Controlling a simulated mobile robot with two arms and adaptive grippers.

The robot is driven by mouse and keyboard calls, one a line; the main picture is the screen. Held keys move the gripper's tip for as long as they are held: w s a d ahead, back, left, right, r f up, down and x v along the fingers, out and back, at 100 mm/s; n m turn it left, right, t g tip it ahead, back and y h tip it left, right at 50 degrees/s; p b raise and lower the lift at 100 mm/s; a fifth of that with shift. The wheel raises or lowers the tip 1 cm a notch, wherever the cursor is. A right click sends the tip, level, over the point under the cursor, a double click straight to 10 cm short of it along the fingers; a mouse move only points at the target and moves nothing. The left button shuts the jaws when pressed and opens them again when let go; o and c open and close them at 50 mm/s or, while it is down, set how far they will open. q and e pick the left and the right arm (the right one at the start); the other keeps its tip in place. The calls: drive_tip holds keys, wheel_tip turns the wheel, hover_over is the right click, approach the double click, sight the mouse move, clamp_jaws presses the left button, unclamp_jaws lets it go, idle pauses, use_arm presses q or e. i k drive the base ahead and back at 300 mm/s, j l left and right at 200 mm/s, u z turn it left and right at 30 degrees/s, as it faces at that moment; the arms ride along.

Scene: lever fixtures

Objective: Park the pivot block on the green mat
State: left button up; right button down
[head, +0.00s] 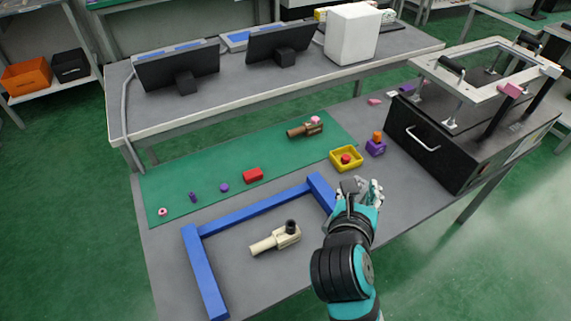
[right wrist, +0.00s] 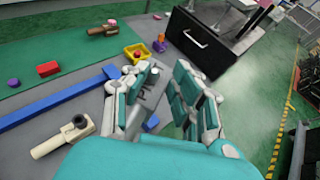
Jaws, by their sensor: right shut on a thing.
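The green mat (head: 215,170) is a long strip along the back half of the table; it also shows in the right wrist view (right wrist: 30,92). My right gripper (head: 358,188) is at the table's front right, to the right of the blue frame and short of the mat. It is shut on a grey block (head: 350,185), which I take for the pivot block. In the right wrist view the block (right wrist: 150,88) shows dark lettering, partly hidden by the left finger. My left gripper is not in view.
A blue frame (head: 250,213) surrounds a cream lever piece (head: 272,242). A brown lever piece (head: 300,131), a red block (head: 253,175) and small purple items lie on the mat. A yellow tray (head: 334,158), purple block (head: 376,149) and black drawer unit (head: 435,150) stand right.

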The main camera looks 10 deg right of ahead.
sight(322, 155)
drive_tip(key=l+u, duration=0.25)
drive_tip(key=u, duration=0.2)
drive_tip(key=l+u, duration=0.25)
drive_tip(key=u, duration=0.2)
drive_tip(key=l+u, duration=0.25)
drive_tip(key=u, duration=0.2)
drive_tip(key=k+l+u, duration=0.1)
drive_tip(key=l, duration=0.35)
drive_tip(key=k+l+u, duration=0.1)
drive_tip(key=l, duration=0.3)
drive_tip(key=k+l+u, duration=0.1)
drive_tip(key=k+l, duration=0.15)
drive_tip(key=l, duration=0.15)
drive_tip(key=k+l+u, duration=0.1)
drive_tip(key=l, duration=0.3)
drive_tip(key=k, duration=0.05)
